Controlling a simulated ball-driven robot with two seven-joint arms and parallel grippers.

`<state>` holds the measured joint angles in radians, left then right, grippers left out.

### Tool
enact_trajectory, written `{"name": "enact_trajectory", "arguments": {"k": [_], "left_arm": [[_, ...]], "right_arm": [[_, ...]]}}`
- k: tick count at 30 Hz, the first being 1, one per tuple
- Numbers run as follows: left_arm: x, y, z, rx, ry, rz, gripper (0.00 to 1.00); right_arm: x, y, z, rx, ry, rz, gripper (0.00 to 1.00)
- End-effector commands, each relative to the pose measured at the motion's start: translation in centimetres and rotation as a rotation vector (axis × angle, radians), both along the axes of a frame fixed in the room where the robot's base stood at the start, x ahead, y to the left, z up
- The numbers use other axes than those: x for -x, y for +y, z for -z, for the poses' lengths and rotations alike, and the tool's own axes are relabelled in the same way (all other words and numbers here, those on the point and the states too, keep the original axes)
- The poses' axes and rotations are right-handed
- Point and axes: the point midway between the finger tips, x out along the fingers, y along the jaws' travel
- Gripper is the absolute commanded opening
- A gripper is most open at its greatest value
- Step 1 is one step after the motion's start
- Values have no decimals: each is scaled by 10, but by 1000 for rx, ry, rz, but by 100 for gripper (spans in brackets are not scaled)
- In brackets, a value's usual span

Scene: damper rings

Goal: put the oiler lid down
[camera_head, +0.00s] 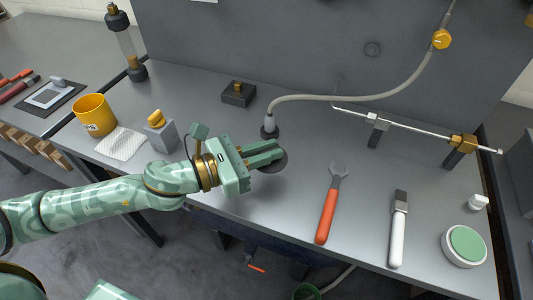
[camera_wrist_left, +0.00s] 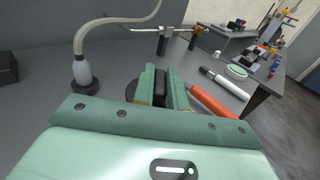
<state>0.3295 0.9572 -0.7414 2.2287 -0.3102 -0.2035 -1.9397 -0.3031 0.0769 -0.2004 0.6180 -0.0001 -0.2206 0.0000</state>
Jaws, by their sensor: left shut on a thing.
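My left gripper (camera_head: 268,155) reaches over the metal bench, left of the orange-handled wrench. It is shut on a dark round lid, which I take for the oiler lid (camera_head: 280,164). The lid's disc shows partly around the fingers, and the rest is hidden by them. In the left wrist view the fingers (camera_wrist_left: 164,88) close on a dark part of the lid (camera_wrist_left: 131,91), whose rim shows at the left. The lid is low over the bench top; I cannot tell whether it touches. My right gripper is not in view.
A grey fitting with a hose (camera_head: 270,126) stands just behind the gripper. The orange-handled wrench (camera_head: 328,212), a white-handled tool (camera_head: 398,230) and a green-topped round tin (camera_head: 465,245) lie to the right. A yellow mug (camera_head: 94,115) and grey block (camera_head: 160,136) stand left.

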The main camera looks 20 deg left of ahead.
Motion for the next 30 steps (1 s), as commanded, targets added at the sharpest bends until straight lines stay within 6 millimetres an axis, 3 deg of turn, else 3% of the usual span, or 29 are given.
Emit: {"name": "enact_trajectory", "arguments": {"k": [8, 21, 30], "left_arm": [[1, 1, -4, -1, -2, -2, 0], [1, 1, 45, 0, 4, -1, 0], [1, 1, 49, 0, 0, -2, 0]], "right_arm": [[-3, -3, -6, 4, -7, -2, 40], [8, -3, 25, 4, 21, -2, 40], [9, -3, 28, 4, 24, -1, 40]]}}
